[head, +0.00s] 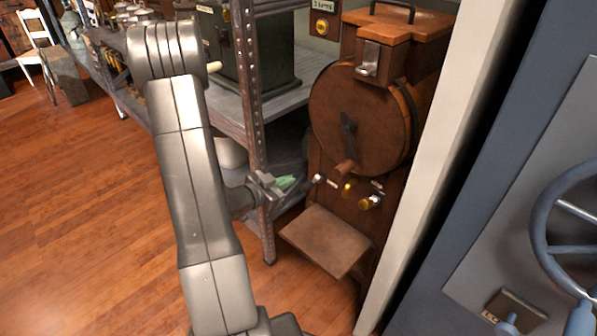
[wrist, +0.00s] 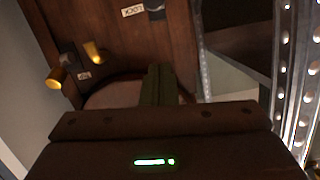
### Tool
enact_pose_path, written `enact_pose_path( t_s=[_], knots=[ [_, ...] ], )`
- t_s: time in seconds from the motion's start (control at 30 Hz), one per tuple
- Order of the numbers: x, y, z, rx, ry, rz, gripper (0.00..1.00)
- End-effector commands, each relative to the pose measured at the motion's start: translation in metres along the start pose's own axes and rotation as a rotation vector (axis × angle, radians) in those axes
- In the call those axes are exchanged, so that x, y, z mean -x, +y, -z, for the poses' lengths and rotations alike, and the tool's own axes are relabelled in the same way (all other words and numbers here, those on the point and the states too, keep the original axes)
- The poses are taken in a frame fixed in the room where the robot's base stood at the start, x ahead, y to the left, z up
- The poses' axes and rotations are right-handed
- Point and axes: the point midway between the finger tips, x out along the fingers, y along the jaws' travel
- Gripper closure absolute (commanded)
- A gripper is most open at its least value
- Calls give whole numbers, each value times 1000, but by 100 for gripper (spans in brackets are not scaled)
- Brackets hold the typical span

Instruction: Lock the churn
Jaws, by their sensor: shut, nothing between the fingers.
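The churn (head: 362,112) is a wooden machine with a round drum, a dark crank with a wooden handle, and a hinged metal latch (head: 368,58) at the top. Its lower front has a dark knob (head: 319,178) beside a small label; the wrist view shows this label reading LOCK (wrist: 132,11) next to the dark knob (wrist: 155,4). My gripper (head: 304,187) is in front of the churn's lower left, close to the dark knob. In the wrist view my gripper (wrist: 158,70) is shut and empty, its fingertips apart from the knob in the picture. Contact cannot be told.
Two yellow knobs (head: 369,202) (head: 348,188) sit right of the dark knob. A wooden ledge (head: 326,241) juts out below. A metal shelf post (head: 258,120) stands close left of my gripper. A pale post and a blue door with a wheel (head: 572,235) are right. Floor is open at left.

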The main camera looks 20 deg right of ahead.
Motion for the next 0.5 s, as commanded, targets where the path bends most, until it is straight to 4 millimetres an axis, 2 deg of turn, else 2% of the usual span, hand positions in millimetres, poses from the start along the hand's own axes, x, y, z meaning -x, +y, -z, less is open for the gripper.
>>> enact_pose_path(
  t_s=[0.03, 0.27, 0.37, 0.5],
  knots=[
    [5, 4, 13, -4, -31, 6, 100],
    [13, 12, 22, -3, -115, 25, 100],
    [7, 13, 20, -2, -119, 26, 100],
    [-14, 13, 16, -2, -118, 23, 100]
  ],
)
